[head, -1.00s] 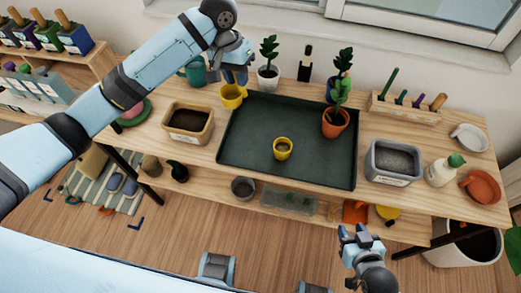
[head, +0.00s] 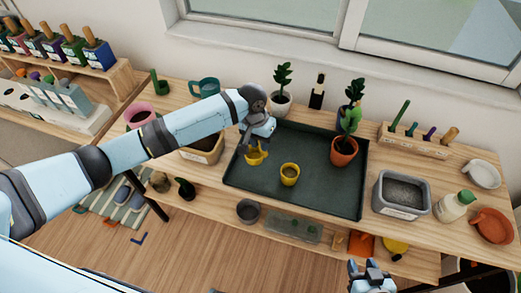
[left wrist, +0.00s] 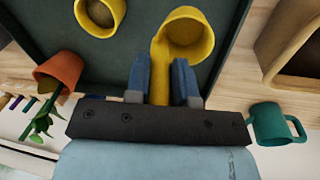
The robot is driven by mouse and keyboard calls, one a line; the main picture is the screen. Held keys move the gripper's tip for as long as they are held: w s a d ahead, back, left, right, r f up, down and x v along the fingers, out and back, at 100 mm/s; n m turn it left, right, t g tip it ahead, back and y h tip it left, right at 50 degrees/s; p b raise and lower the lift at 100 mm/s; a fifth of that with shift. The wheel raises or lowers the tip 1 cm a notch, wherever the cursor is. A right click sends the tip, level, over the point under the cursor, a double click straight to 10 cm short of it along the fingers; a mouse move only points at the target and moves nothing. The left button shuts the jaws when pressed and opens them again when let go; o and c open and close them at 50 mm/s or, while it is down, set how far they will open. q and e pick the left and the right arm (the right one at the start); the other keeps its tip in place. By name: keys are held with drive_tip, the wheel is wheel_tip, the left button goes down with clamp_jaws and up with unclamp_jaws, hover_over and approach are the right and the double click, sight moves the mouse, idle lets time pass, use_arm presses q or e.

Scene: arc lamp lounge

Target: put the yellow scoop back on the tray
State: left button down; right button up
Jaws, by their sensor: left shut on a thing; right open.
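My left gripper (head: 252,146) is shut on the handle of the yellow scoop (head: 257,156), over the left part of the dark tray (head: 318,195). In the left wrist view the scoop (left wrist: 186,38) has its handle between the two fingers (left wrist: 161,82) and its round bowl beyond them. I cannot tell whether the scoop touches the tray. A small yellow pot (head: 289,174) stands on the tray, right of the scoop. My right gripper (head: 371,268) is open and empty, low in front of the shelf unit.
An orange pot with a plant (head: 344,150) stands on the tray's right side. A tan bin (head: 205,150) is left of the tray, partly behind my left arm; a grey bin (head: 402,195) is right of it. A teal mug (head: 205,87) and white plant pot (head: 280,104) stand behind.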

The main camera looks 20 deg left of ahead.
use_arm(q)
wheel_tip(320, 180, down, 4)
drive_tip(key=shift+f, duration=0.35)
drive_tip(key=shift+f, duration=0.1)
drive_tip(key=c, duration=1)
unclamp_jaws()
